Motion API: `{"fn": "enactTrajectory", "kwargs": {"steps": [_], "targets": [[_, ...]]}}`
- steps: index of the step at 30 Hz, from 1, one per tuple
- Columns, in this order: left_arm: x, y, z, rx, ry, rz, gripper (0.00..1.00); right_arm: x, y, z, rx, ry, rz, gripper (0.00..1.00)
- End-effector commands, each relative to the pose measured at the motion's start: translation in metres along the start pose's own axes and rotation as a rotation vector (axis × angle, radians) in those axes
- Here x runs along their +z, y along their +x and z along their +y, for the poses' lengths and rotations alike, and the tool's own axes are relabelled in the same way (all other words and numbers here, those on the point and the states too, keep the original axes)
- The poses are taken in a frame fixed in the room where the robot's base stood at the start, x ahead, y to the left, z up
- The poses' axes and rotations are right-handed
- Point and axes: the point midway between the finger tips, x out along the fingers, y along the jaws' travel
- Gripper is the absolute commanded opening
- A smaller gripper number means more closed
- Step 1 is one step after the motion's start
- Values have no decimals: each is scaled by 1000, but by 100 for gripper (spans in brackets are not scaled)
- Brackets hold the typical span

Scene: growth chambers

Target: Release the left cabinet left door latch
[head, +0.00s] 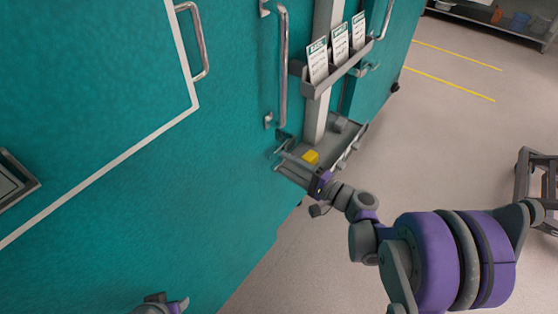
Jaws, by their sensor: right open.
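The teal cabinet front (235,150) fills the left and middle of the head view. A long vertical metal handle (282,70) is mounted near its right edge. Just below that handle is a small dark metal fitting (284,135), which may be the latch; my gripper partly covers this spot. My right gripper (282,157) is open, with its fingers pointing at the cabinet front close to this fitting. I cannot tell whether they touch it. Part of my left gripper (165,304) shows at the bottom edge, low before the cabinet; its jaws are unclear.
A grey shelf (345,140) with a yellow block (311,157) lies just beyond my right gripper. A rack (340,70) with several cards hangs on the post (320,110). Another handle (198,42) sits at the upper left. Floor (440,140) at right is open; a dark frame (545,185) stands there.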

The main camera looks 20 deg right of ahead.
Motion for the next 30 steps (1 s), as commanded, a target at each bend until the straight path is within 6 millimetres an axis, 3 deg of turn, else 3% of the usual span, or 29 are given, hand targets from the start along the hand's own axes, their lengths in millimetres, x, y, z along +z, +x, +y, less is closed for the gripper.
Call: {"fn": "enactTrajectory", "kwargs": {"steps": [6,17,27,30], "targets": [[0,1,0,0,0,0,50,1,27,0,0,1,-2,57],[0,1,0,0,0,0,50,0,33,0,1,0,0,57],[0,1,0,0,0,0,50,0,33,0,1,0,0,0],[0,1,0,0,0,0,50,0,33,0,1,0,0,0]]}}
